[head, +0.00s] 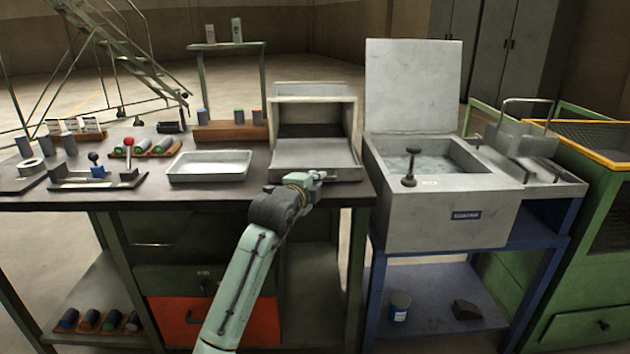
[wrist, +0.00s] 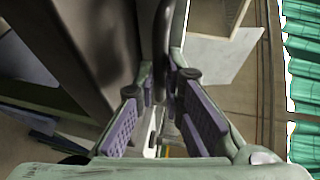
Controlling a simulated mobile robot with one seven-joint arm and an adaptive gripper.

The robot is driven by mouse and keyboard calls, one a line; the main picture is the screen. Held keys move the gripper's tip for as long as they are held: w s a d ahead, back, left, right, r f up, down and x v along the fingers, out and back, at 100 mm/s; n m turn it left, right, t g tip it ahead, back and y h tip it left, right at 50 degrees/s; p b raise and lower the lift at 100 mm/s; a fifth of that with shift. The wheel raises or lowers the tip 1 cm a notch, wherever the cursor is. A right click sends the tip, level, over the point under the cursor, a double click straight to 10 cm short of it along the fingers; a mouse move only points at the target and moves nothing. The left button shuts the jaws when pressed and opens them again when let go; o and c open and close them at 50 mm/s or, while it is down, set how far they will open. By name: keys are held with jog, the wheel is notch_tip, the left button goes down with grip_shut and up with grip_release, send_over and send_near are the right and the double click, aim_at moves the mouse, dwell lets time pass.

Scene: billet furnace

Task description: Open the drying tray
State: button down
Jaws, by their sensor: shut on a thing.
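A grey box (head: 313,103) with an open front stands on the dark bench. A flat grey tray-like panel (head: 310,151) extends from its opening toward me; I take it as the drying tray, but cannot tell whether it slides or hinges. My gripper (head: 318,177) is at the panel's front edge, right of its middle, and is shut on a handle there. In the wrist view, the purple-padded fingers of my gripper (wrist: 160,88) close around a dark bar (wrist: 161,35). The gripper hides most of the handle in the head view.
A white shallow tray (head: 209,166) lies left of the box. A grey tank (head: 440,215) with a raised lid (head: 412,85) stands close on the right. Racks and small cylinders occupy the bench's left. An orange drawer (head: 262,320) is under the bench.

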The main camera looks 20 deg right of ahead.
jog(key=c, duration=2)
grip_release()
jog(key=shift+o, duration=0.2)
jog(key=shift+a, duration=0.1)
jog(key=v, duration=1.2)
